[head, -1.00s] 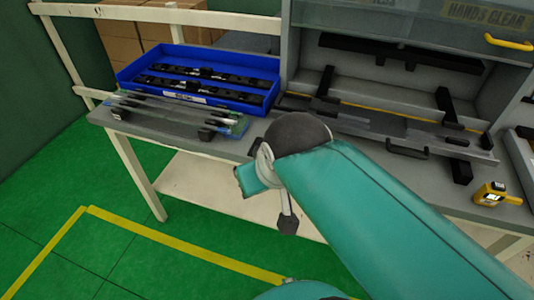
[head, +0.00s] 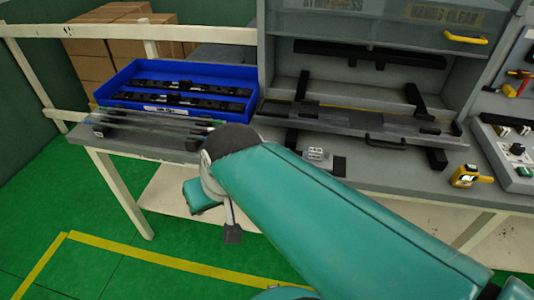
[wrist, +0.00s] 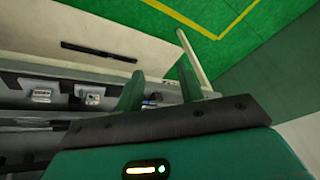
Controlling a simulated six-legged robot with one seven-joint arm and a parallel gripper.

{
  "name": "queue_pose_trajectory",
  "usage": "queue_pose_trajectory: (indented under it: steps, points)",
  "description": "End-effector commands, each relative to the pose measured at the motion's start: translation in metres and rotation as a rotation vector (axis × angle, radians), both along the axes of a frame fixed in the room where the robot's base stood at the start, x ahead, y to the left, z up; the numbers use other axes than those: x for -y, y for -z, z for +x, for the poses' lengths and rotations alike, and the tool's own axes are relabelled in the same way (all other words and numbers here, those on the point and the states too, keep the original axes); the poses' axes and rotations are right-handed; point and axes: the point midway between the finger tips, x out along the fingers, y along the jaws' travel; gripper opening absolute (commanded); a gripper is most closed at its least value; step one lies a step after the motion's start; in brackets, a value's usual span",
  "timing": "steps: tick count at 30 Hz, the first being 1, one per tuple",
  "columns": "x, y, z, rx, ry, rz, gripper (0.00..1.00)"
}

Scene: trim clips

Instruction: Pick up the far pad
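In the wrist view my gripper (wrist: 160,84) shows two teal fingers standing well apart, with nothing seen held between them. Two small pale blocks show left of the fingers in that view: one farther left (wrist: 42,95) and one nearer the fingers (wrist: 92,98). A small pale block (head: 316,154) also shows in the head view, on a dark flat patch of the bench just beyond my arm. I cannot tell surely which of these is the far pad. My gripper's fingertips are not clear in the head view.
A blue tray (head: 127,83) with dark strips stands at the bench's left. A clear-covered rack (head: 105,128) lies in front of it. A grey fixture with a handle (head: 386,143) fills the middle. A yellow device (head: 465,176) stands at right. Green floor (head: 110,263) is open at lower left.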

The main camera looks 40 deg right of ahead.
Motion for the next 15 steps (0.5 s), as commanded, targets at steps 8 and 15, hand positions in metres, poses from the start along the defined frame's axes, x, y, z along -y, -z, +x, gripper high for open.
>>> queue_pose_trajectory:
  steps: [8, 15]
  points:
    - [0.021, 0.035, 0.010, -0.110, 0.318, 0.241, 0.38]
    - [0.051, 0.067, 0.025, -0.195, 0.792, 0.631, 0.38]
